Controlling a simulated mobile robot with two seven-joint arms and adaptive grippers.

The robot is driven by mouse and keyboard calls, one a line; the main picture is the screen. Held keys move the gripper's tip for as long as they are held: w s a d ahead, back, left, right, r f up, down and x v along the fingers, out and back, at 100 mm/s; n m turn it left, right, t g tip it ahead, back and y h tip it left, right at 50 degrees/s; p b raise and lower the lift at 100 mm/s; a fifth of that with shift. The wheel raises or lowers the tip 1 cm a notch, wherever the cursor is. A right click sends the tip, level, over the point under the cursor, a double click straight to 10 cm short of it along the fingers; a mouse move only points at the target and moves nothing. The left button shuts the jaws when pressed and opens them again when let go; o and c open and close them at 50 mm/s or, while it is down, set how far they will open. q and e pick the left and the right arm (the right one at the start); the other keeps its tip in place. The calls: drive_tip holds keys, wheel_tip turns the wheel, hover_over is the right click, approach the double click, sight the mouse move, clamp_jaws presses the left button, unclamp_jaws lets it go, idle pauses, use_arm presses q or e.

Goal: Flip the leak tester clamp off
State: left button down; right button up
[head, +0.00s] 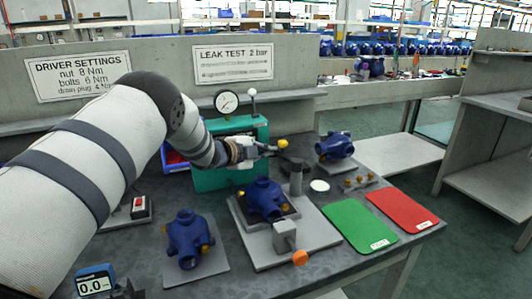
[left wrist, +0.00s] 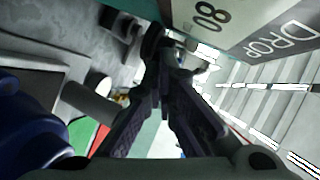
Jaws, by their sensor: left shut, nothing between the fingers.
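The leak tester is a teal box (head: 225,176) with a round pressure gauge (head: 227,102) on top, at the back of the bench under the leak test sign. A lever with a pale ball end (head: 252,92) stands up beside the gauge. My right gripper is out of view.
A blue pump housing (head: 264,200) sits on a grey fixture with an orange knob (head: 300,258). Other blue housings (head: 187,238) (head: 335,146) stand nearby. A green mat (head: 358,224) and red mat (head: 402,207) lie right. A grey cylindrical post (head: 296,180) stands near my gripper.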

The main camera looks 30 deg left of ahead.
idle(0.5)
use_arm(q)
drive_tip(key=v, duration=1.2)
